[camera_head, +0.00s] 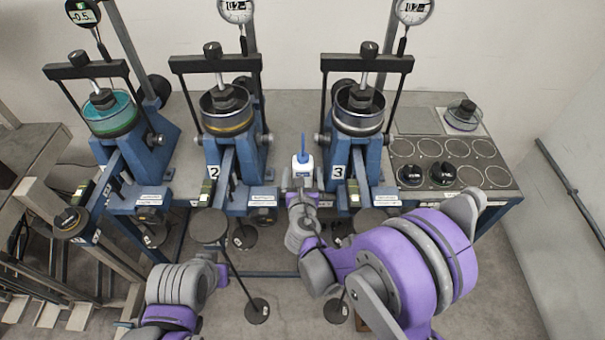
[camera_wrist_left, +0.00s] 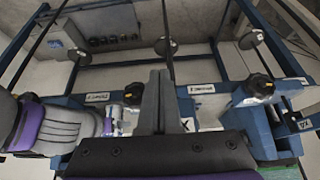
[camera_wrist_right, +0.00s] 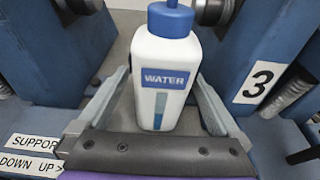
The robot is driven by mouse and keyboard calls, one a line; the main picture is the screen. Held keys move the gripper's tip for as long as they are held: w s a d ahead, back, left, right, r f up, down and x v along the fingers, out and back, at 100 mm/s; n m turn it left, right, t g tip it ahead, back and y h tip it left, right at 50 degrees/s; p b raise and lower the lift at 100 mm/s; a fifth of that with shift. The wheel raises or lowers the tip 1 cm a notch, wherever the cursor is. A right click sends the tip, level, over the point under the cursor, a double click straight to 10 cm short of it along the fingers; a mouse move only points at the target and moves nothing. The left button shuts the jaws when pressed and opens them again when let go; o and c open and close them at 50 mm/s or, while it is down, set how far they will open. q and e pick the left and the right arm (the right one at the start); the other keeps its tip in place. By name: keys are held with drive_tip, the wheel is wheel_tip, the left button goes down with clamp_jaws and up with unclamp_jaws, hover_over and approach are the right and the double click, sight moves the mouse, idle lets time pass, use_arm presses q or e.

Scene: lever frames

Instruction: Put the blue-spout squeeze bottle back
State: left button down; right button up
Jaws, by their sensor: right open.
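The white squeeze bottle (camera_head: 303,169) with its blue spout stands upright on the bench between lever frames 2 and 3. In the right wrist view the bottle (camera_wrist_right: 163,75), labelled WATER, stands between the two spread fingers of my right gripper (camera_wrist_right: 162,88). A gap shows on both sides of it, so the fingers are not shut on it. In the head view my right gripper (camera_head: 303,186) is just in front of the bottle. My left gripper (camera_wrist_left: 156,80) has its fingers together with nothing between them, low in front of the bench. The bottle's base is partly hidden.
Blue lever frame 2 (camera_head: 232,150) and frame 3 (camera_head: 358,152) stand close on either side of the bottle. A third frame (camera_head: 125,150) stands at the left. A grey board with marked circles (camera_head: 450,165) lies at the right of the bench, with black-knobbed parts on it.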

drive_tip(key=shift+r, duration=0.2)
use_arm(q)
drive_tip(key=shift+s+f+b, duration=0.3)
drive_tip(key=shift+f+b, duration=0.25)
drive_tip(key=shift+f, duration=0.15)
use_arm(e)
drive_tip(key=v, duration=1.2)
